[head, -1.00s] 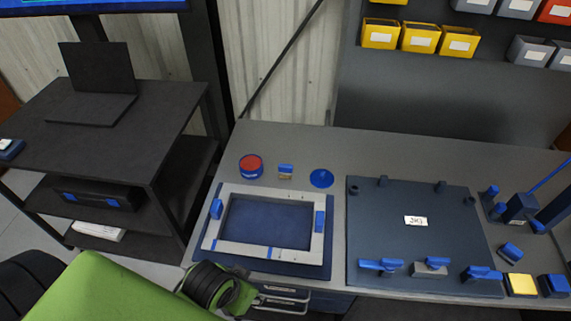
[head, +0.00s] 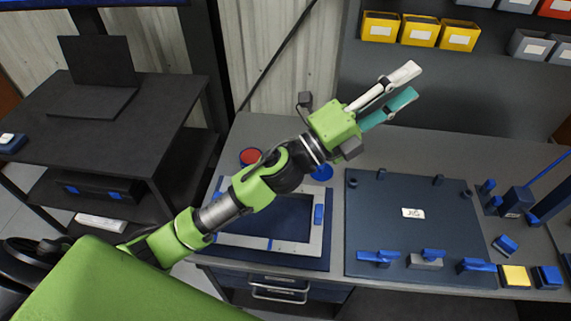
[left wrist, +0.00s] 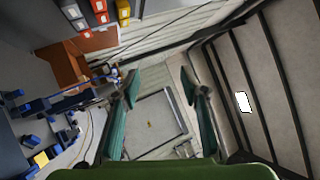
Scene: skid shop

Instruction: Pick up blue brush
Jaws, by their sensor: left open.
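My left gripper (head: 405,86) is open and empty, raised above the back of the grey workbench (head: 400,152), with its fingers pointing up and right. In the left wrist view its two teal fingers (left wrist: 160,85) are wide apart with nothing between them. A small blue-topped piece with a tan lower part, perhaps the blue brush, showed earlier between the red-topped tin (head: 251,156) and the blue disc (head: 322,172). My left arm now hides that spot. My right gripper is not in view.
A frame fixture (head: 235,240) lies under my arm. A dark jig plate (head: 400,190) with blue clamps lies right of it. Blue blocks and a yellow block (head: 515,276) sit at the right. Yellow bins (head: 419,31) hang behind. A laptop cart (head: 160,100) stands left.

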